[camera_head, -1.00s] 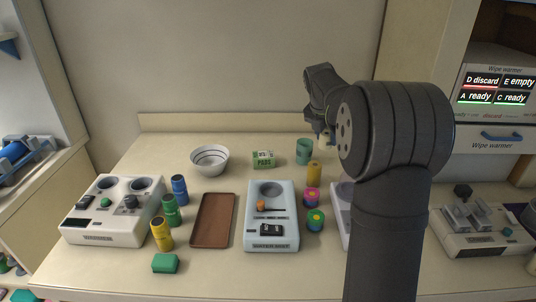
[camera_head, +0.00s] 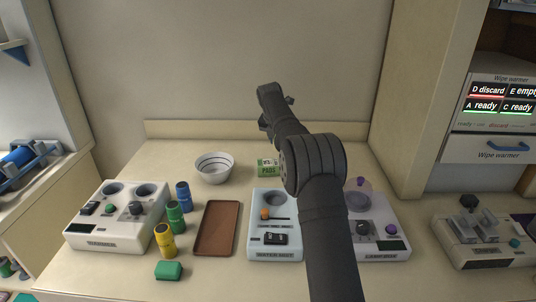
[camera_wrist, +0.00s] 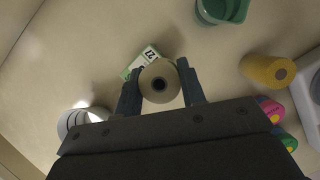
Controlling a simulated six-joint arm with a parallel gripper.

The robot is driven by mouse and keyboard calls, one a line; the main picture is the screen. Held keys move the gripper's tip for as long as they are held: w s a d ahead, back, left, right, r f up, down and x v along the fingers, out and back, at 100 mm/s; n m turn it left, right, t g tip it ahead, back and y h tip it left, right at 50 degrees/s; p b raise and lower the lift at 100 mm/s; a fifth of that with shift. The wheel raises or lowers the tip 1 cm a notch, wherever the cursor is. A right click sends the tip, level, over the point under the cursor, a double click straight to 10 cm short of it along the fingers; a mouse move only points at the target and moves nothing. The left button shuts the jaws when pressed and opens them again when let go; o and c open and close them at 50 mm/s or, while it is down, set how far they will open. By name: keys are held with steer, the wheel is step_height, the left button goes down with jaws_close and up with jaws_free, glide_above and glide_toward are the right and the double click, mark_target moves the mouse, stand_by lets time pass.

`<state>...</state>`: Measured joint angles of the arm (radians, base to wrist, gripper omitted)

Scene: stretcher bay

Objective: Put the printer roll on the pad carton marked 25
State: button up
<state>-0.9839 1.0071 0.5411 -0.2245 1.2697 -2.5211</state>
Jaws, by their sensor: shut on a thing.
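The printer roll (camera_wrist: 159,81) is a pale cylinder with a dark core hole, seen end-on in the wrist view. My gripper (camera_wrist: 161,88) is shut on it, one dark finger on each side. The green and white pad carton (camera_wrist: 142,60) shows just beyond the roll, which hides part of it and its mark. My arm hides the roll there. I cannot tell whether roll and carton touch.
A striped bowl (camera_head: 214,168) stands left of the carton. In the wrist view a teal cup (camera_wrist: 222,12) and a yellow cylinder (camera_wrist: 268,70) lie to the right. A brown tray (camera_head: 217,229) and a pale blue device (camera_head: 262,196) are nearer the front.

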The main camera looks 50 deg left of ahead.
steer(key=a, duration=0.1)
steer(key=s+a+f, duration=0.1)
steer(key=a+f, duration=0.1)
steer(key=shift+s+a+f, duration=0.25)
steer(key=shift+s+a, duration=0.05)
steer(key=shift+a, duration=0.1)
steer(key=shift+f, duration=1.95)
steer(key=shift+f, duration=0.1)
steer(key=o, duration=1)
steer(key=shift+f, duration=0.1)
steer(key=shift+s+r, duration=0.1)
steer(key=shift+r, duration=0.4)
steer(key=v, duration=1.1)
steer(key=shift+s, duration=0.2)
steer(key=shift+r, duration=0.1)
